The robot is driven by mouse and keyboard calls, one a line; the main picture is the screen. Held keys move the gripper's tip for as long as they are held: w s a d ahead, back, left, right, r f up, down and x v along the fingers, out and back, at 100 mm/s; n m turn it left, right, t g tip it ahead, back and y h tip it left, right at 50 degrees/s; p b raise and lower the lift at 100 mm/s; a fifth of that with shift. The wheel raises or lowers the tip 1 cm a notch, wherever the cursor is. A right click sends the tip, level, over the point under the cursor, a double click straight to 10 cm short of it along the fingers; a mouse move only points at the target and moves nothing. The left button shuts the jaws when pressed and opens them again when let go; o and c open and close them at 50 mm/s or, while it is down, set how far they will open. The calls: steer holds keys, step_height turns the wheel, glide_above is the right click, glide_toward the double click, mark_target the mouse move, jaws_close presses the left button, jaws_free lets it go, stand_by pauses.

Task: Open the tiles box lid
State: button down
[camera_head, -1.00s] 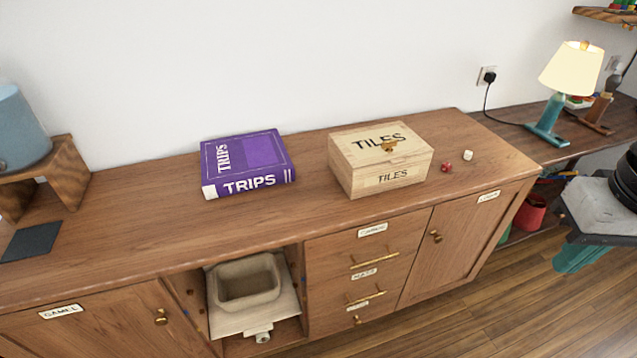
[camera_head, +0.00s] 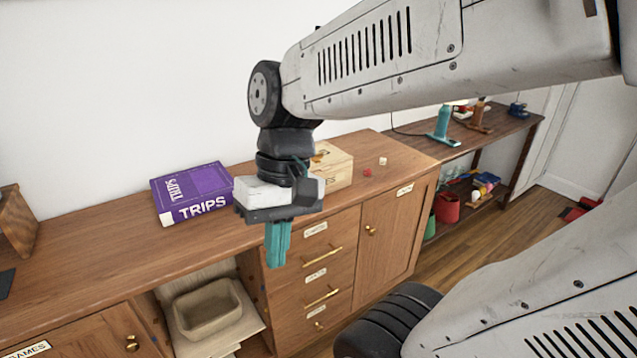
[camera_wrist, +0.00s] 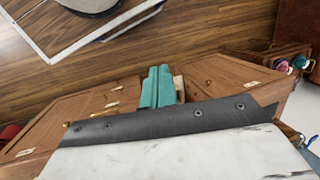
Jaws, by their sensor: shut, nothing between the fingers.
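The tiles box (camera_head: 338,168) is a pale wooden box on the cabinet top in the head view. My arm and wrist hide its left part and most of its lid. A brass knob (camera_head: 317,157) shows at its lid, beside my wrist. Whether the lid is shut cannot be seen clearly now. My gripper (camera_head: 275,262) has teal fingers that point down, together and empty. It appears in front of the drawers, left of and lower than the box in the picture. The fingers also show in the wrist view (camera_wrist: 158,72), close together.
A purple TRIPS book (camera_head: 192,190) lies left of the box on the cabinet top (camera_head: 110,240). A red die (camera_head: 367,173) and a white die (camera_head: 382,161) lie to its right. An open niche holds a beige basin (camera_head: 208,308). Drawer handles (camera_head: 322,257) stick out at the front.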

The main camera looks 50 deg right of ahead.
steer(key=w+d+f+m+t+y, duration=0.1)
steer(key=w+d+m+t+y, duration=0.1)
steer(key=w+m+y, duration=0.5)
steer(key=w+d+f+m+t+y, duration=0.1)
steer(key=w+f+m+t+y, duration=0.1)
steer(key=w+m+y, duration=0.45)
steer(key=m+t+h, duration=1.7)
steer(key=m+h, duration=0.4)
steer(key=m, duration=0.2)
glide_toward(325, 172)
steer(key=w+f, duration=0.1)
steer(key=w, duration=0.3)
steer(key=w+d+f, duration=0.1)
steer(key=w, duration=0.1)
steer(key=shift+d+f, duration=0.1)
steer(key=shift+f, duration=0.25)
step_height(325, 172, up, 3)
steer(key=shift+f, duration=0.2)
steer(key=shift+r, duration=0.7)
